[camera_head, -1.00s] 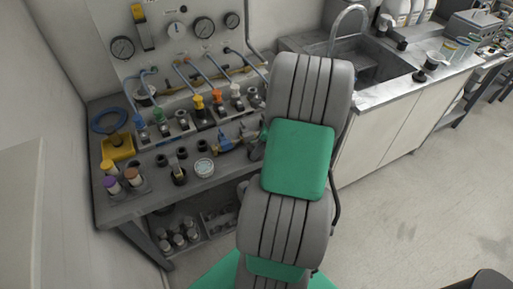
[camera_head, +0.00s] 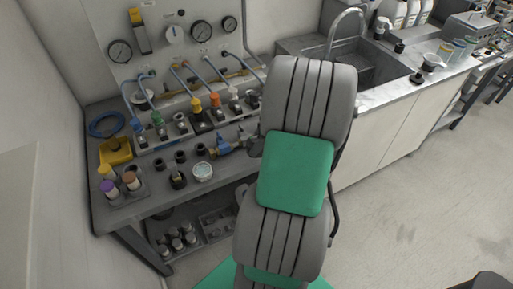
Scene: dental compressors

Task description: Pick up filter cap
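I cannot tell for certain which piece is the filter cap. Candidates on the grey bench (camera_head: 146,205) are small dark round pieces: one at the left (camera_head: 161,162), one in the middle (camera_head: 180,157) and one at the right (camera_head: 201,149). A black cup-like piece (camera_head: 178,181) stands in front of them, beside a round pale-faced piece (camera_head: 203,172). My grey and green arm crosses the middle of the view and hides the bench's right end. My gripper cannot be made out, so its hold and its distance from these pieces are hidden.
A row of colored valves (camera_head: 196,105) stands behind the small pieces, below wall gauges. A blue and brass fitting (camera_head: 223,147) lies near my arm. A yellow box (camera_head: 116,151) and a bottle tray (camera_head: 122,188) occupy the left.

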